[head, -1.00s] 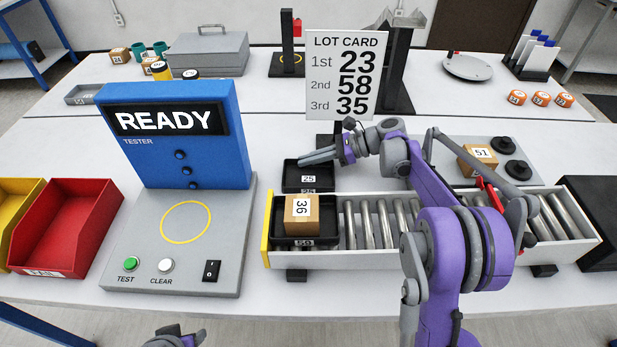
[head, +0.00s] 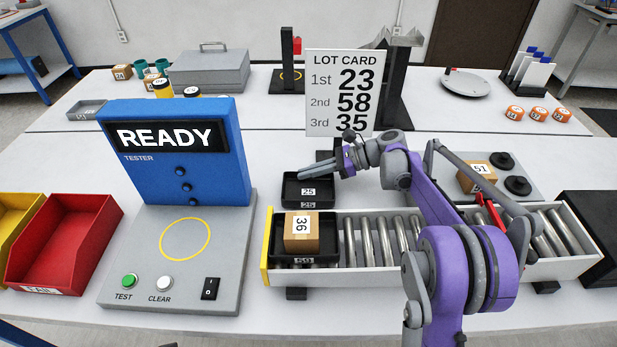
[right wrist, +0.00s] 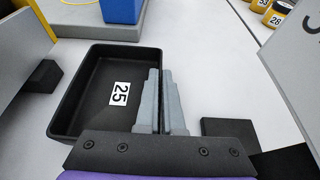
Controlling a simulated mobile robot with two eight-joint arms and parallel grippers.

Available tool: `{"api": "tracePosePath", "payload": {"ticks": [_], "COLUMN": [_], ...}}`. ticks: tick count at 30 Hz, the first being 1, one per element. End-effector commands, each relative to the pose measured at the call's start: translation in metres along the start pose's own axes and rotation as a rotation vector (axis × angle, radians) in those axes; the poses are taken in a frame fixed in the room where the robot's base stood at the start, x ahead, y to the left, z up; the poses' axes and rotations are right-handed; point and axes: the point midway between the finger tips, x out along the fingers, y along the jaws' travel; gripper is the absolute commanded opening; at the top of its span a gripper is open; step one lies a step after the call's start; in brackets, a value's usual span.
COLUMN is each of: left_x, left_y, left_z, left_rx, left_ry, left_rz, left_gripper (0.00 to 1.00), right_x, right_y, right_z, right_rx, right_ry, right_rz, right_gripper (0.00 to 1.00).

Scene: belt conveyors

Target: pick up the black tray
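An empty black tray (head: 291,190) labelled 25 stands on the table just behind the left end of the conveyor. It fills the left middle of the right wrist view (right wrist: 75,120). My right gripper (head: 318,172) is at the tray's far rim. In the right wrist view its fingers (right wrist: 162,100) are nearly together, with the thin dark rim between them, so it looks shut on that wall. The tray sits level and seems to rest on the table. My left gripper is out of the head view.
Another black tray (head: 333,262), labelled 59, holds box 36 (head: 301,233) on the conveyor (head: 376,254). The blue tester (head: 173,165) shows READY, left of the tray. The lot card (head: 346,92) stands behind my right gripper. Box 51 (head: 478,172) is to the right.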

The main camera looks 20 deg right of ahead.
Motion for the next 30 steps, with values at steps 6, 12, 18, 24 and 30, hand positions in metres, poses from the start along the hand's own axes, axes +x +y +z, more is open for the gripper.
{"api": "tracePosePath", "payload": {"ticks": [6,12,18,24,30], "left_x": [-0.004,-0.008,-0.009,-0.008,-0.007], "left_y": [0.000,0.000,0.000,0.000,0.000], "left_z": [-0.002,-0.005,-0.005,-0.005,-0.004], "left_rx": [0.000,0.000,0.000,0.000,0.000], "left_ry": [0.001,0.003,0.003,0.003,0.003], "left_rz": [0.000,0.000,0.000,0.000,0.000], "left_gripper": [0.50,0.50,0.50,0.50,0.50], "right_x": [-0.016,-0.033,-0.059,-0.101,-0.152], "right_y": [0.000,0.000,-0.001,-0.001,-0.001], "right_z": [0.039,0.080,0.092,0.074,0.052], "right_rx": [0.000,0.000,0.002,0.003,0.003], "right_ry": [0.000,0.000,0.001,0.001,0.001], "right_rz": [0.000,-0.001,-0.004,-0.005,-0.005], "right_gripper": [0.00,0.00,0.00,0.00,0.00]}}
